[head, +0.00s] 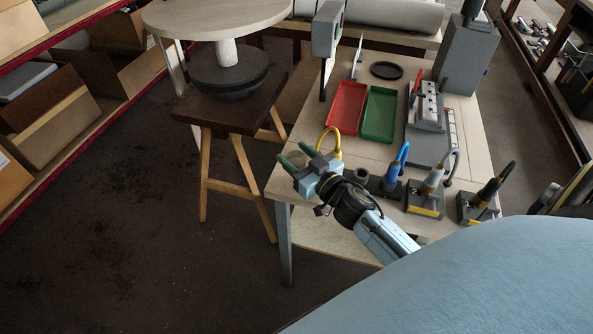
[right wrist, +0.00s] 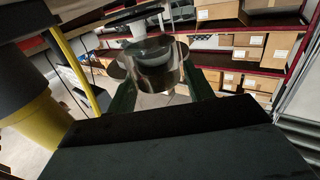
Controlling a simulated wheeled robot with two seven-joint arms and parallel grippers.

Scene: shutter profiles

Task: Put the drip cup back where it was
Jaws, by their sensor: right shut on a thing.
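My right gripper (head: 297,157) is over the front left corner of the worktable (head: 300,125), its green fingers pointing away to the left. In the right wrist view the fingers (right wrist: 160,92) are shut on a clear, glassy cup, which I take as the drip cup (right wrist: 158,76). The background shows through it. In the head view the cup is too small and clear to make out between the fingers. My left gripper is not in view.
A red tray (head: 347,108), a green tray (head: 379,115) and a black ring (head: 386,70) lie on the table. Corded tools, one blue (head: 393,174), stand along its front. A wooden stool (head: 232,110) bears a round-topped stand (head: 226,52). Box shelves (head: 60,110) line the left.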

